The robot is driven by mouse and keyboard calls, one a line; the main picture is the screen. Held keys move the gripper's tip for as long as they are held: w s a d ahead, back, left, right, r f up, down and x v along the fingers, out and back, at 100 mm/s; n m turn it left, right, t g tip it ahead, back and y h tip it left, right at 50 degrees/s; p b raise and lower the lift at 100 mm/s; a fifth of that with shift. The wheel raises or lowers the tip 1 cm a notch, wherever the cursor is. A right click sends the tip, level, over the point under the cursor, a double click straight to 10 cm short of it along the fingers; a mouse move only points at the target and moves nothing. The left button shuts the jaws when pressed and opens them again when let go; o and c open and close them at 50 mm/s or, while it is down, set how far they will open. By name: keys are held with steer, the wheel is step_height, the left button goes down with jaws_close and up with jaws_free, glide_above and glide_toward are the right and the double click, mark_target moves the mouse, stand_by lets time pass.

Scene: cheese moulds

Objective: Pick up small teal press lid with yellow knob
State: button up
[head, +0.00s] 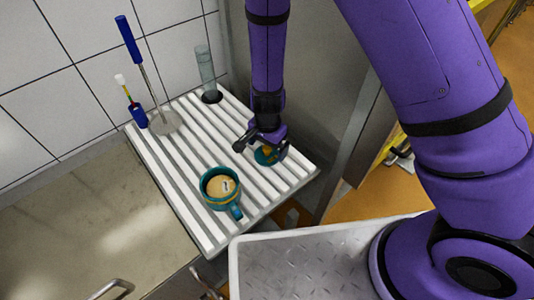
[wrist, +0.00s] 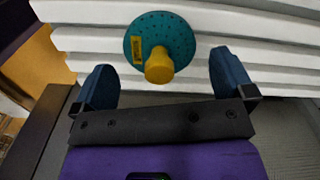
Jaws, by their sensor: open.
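The small teal press lid (wrist: 180,38) is a round perforated disc with a yellow knob (wrist: 159,66) and a small yellow label. It lies on the white slatted rack (head: 180,191). In the wrist view it is centred ahead of my gripper (wrist: 165,80), whose two blue fingers stand wide open on either side of the knob, empty. In the head view the lid (head: 262,160) is partly hidden under my gripper (head: 262,142), which points down at the rack's right side.
A teal mug-like mould (head: 209,196) with tan contents stands front of centre on the rack. Behind left are a blue-handled tool with a disc base (head: 163,123), a small blue-based tool (head: 138,115) and a clear cylinder (head: 205,65). A grey panel (head: 320,80) rises at right.

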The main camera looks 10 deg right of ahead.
steer(key=shift+f, duration=1.3)
steer(key=c, duration=0.9)
step_height(320, 180, up, 10)
steer(key=shift+r, duration=0.1)
steer(key=shift+c, duration=0.2)
